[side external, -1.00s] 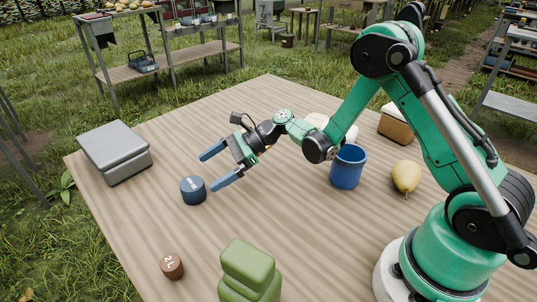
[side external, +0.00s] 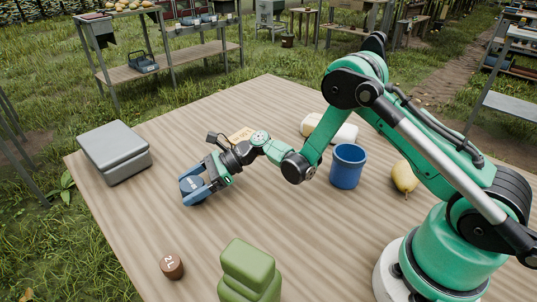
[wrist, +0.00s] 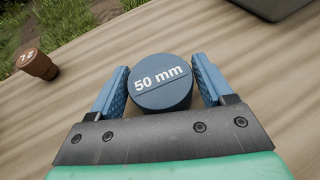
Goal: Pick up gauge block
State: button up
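The gauge block is a dark blue cylinder (side external: 191,185) standing on the wooden table, left of the middle in the side external view. In the wrist view its top (wrist: 160,82) reads "50 mm". My gripper (side external: 192,188) is low at the table with its two blue fingers on either side of the block. In the wrist view my gripper (wrist: 161,84) has one finger left and one right of the block, with narrow gaps toward the finger bases. The fingers look open around it, and the block rests on the table. Its lower part is hidden.
A grey case (side external: 115,152) lies at the left table edge. A blue cup (side external: 348,167), a white bottle (side external: 330,129) and a pear (side external: 404,177) are right of my gripper.

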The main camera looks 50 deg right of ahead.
jog(key=c, duration=0.8)
jog(key=shift+r, duration=0.1)
jog(key=shift+c, duration=0.2)
